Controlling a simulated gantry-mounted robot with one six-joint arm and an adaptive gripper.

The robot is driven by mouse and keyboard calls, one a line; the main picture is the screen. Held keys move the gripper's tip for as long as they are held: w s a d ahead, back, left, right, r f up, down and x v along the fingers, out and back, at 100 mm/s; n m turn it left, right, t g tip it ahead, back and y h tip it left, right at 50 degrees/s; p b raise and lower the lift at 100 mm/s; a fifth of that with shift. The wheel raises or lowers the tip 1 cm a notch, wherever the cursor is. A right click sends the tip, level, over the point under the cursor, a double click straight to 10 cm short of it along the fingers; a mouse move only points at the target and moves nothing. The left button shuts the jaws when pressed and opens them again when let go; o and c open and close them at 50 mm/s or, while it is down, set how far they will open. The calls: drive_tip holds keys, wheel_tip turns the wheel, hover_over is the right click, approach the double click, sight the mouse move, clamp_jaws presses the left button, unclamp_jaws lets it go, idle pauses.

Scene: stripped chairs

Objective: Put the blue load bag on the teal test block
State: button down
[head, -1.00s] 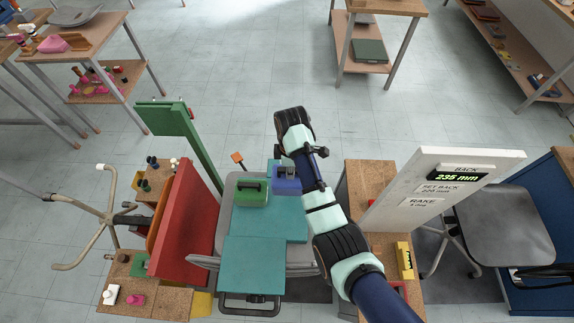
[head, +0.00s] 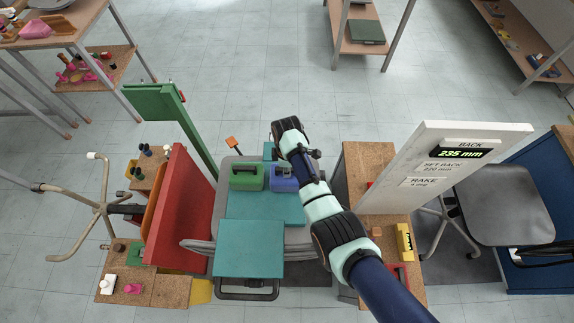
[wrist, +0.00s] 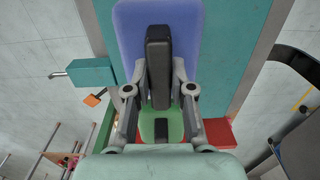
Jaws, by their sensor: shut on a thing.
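The blue load bag (head: 284,178) is over the far right part of the teal test block (head: 265,208), beside the green bag (head: 247,176). My gripper (wrist: 159,90) is shut on the blue bag's black handle; the bag (wrist: 122,22) fills the upper middle of the wrist view. In the head view my arm comes from the lower right and partly hides the bag's right side. Teal (wrist: 240,45) shows to the bag's right in the wrist view. I cannot tell whether the bag touches the block.
The block lies on a grey chair seat, with a red panel (head: 183,210) and a green upright (head: 195,130) at left. A white display panel (head: 440,175) stands at right. Cork-topped stands flank the chair. The floor beyond is open.

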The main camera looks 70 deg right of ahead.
drive_tip(key=shift+w+d+r, duration=0.1)
drive_tip(key=shift+w+d, duration=0.05)
drive_tip(key=c, duration=1)
unclamp_jaws()
wheel_tip(320, 180, up, 12)
drive_tip(key=p, duration=0.3)
